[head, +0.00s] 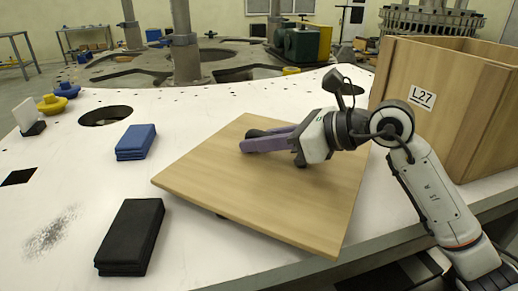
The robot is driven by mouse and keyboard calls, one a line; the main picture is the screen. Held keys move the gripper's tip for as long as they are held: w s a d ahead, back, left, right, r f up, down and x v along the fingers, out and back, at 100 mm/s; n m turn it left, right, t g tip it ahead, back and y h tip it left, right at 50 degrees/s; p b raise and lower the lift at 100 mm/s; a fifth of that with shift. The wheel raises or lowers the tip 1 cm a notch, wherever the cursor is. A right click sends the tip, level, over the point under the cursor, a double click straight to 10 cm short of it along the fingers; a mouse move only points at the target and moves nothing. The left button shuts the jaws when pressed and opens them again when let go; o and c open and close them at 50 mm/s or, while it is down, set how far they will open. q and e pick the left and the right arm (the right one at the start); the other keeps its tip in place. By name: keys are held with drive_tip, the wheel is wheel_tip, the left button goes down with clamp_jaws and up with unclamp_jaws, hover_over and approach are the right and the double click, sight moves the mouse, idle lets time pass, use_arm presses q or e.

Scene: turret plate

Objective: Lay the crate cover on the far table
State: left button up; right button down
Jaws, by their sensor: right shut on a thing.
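The crate cover (215,180) is a flat, square, light wooden board. It lies at a slant over the white plate, its near right corner reaching past the plate's front edge. My right gripper (258,143) is over the top of the cover, coming in from the right. It is shut on the cover; its purple fingers lie low over the board and hide the exact grip, with small dark parts beside them. The wooden crate (425,90), labelled L27, stands at the right, its top uncovered. My left gripper is not in view.
A black block (130,235) and a blue block (136,141) lie left of the cover on the white plate (190,255). Yellow and blue knobbed pieces (52,103) sit farther left, near a round hole (105,116). Grey tables (85,32) stand in the background.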

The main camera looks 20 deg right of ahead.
drive_tip(key=shift+f, duration=0.6)
drive_tip(key=shift+w, duration=0.1)
drive_tip(key=shift+f, duration=0.15)
drive_tip(key=c, duration=1.7)
unclamp_jaws()
drive_tip(key=shift+f, duration=0.1)
drive_tip(key=shift+r, duration=0.2)
wheel_tip(320, 180, up, 4)
drive_tip(key=b, duration=0.1)
hover_over(313, 169)
drive_tip(key=shift+r, duration=0.2)
